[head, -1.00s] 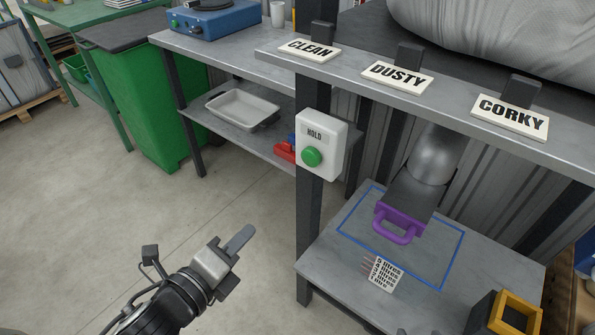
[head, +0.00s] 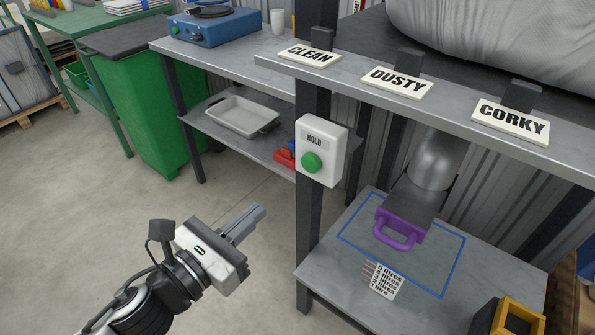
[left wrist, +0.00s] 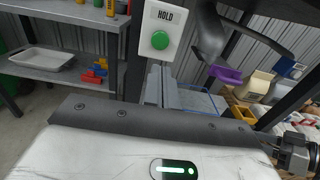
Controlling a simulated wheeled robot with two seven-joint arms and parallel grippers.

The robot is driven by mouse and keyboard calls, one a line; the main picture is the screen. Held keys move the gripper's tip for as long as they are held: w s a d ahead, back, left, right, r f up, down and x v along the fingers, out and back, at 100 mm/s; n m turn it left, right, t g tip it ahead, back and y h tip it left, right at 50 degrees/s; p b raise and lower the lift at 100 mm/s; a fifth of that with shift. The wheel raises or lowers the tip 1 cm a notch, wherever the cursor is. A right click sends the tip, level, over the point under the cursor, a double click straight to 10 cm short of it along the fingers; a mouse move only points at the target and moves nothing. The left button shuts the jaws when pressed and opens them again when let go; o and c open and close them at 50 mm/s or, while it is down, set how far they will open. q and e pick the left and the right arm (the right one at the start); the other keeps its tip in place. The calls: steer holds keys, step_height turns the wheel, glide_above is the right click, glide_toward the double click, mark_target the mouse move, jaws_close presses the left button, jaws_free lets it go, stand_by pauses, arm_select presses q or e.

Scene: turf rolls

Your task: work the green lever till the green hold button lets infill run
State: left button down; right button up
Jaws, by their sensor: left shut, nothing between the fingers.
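A white box marked HOLD (head: 322,140) with a round green button (head: 312,162) is fixed to the dark post. The green button also shows in the left wrist view (left wrist: 160,40). A purple handle (head: 398,232) sits on the grey slide below the metal spout (head: 436,160); I see no green lever. My left gripper (head: 258,212) is shut and empty, left of the post and lower in the picture than the button, apart from it. In the left wrist view its fingers (left wrist: 188,97) point towards the post below the box. My right gripper is out of view.
Signs CLEAN (head: 309,54), DUSTY (head: 397,82) and CORKY (head: 511,121) line the upper shelf's edge. A litre scale card (head: 383,280) and a blue outline mark the lower shelf. The floor around my left gripper is clear.

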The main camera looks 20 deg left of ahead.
arm_select(q)
steer(key=p, duration=0.2)
glide_toward(308, 163)
steer(key=x, duration=0.5)
steer(key=shift+w+d+f, duration=0.1)
steer(key=shift+f, duration=0.05)
steer(key=shift+x, duration=0.8)
steer(key=shift+f, duration=0.1)
steer(key=shift+w+d+p, duration=0.25)
steer(key=shift+w+p, duration=0.05)
steer(key=shift+w, duration=0.4)
steer(key=shift+w+r, duration=0.2)
steer(key=shift+d+r, duration=0.1)
